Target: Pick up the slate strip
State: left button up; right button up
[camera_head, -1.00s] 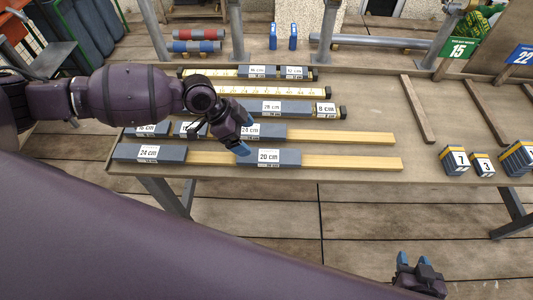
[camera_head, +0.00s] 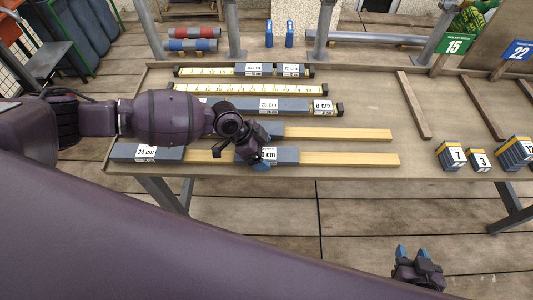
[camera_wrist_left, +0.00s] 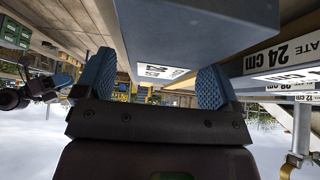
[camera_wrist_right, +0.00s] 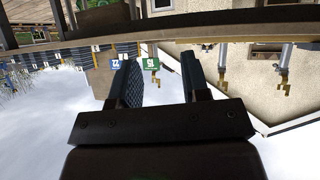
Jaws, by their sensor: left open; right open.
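In the head view, the slate strip (camera_head: 286,155), whose label was readable as 20 cm, lies on a wooden batten in the front row. My left gripper (camera_head: 254,155) is over the left part of it and hides some of its label. In the left wrist view, a grey slate strip (camera_wrist_left: 196,30) is close ahead, and the open left gripper (camera_wrist_left: 158,88) has blue pads to either side of its labelled end. Contact cannot be told. My right gripper (camera_head: 408,254) is open and empty, low in front of the table; its fingers (camera_wrist_right: 160,80) are apart.
Another slate strip (camera_head: 147,153) marked 24 cm lies at the left on the same batten (camera_head: 350,159). More strips (camera_head: 262,105) lie in rows behind. Numbered slate stacks (camera_head: 452,154) stand at the right of the table (camera_head: 375,100).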

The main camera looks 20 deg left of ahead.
pick_arm(q)
jog(key=c, duration=1.2)
